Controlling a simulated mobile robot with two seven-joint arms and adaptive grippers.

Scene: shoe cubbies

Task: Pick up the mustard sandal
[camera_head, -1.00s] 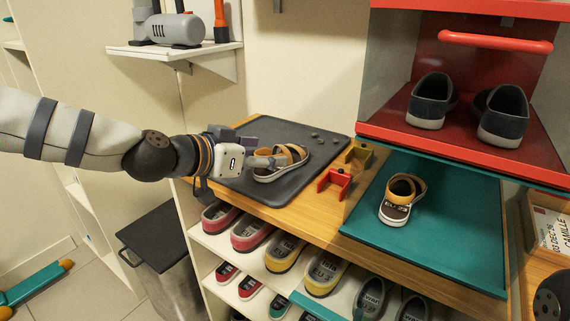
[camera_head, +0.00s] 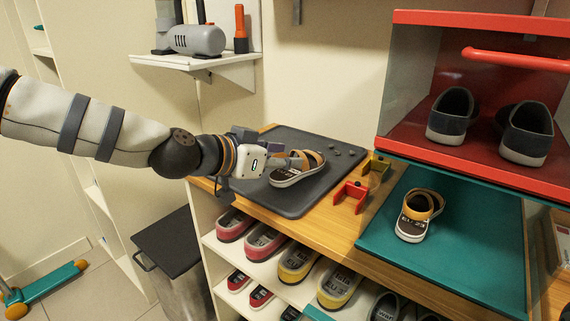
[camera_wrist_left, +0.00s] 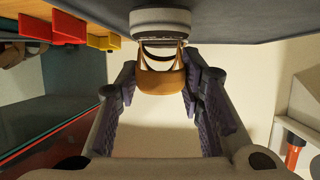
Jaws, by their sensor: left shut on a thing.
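A mustard sandal (camera_head: 299,172) with a white sole is at the dark grey tray (camera_head: 292,203) on the wooden top. My left gripper (camera_head: 290,162) reaches it from the left and is shut on its strap end. In the left wrist view, the mustard strap (camera_wrist_left: 161,82) lies between the two fingers (camera_wrist_left: 160,76), with the pale sole above it at the tray's surface. I cannot tell whether the sole touches the tray. A second sandal (camera_head: 419,215) with mustard straps stands on the teal mat (camera_head: 470,260). My right gripper is not in view.
A red bracket (camera_head: 350,195) and a yellow one (camera_head: 376,168) stand right of the tray. A red cubby (camera_head: 480,150) with dark shoes is at the right. Shelves with several shoes (camera_head: 298,264) lie below. A wall shelf (camera_head: 195,62) is behind my arm.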

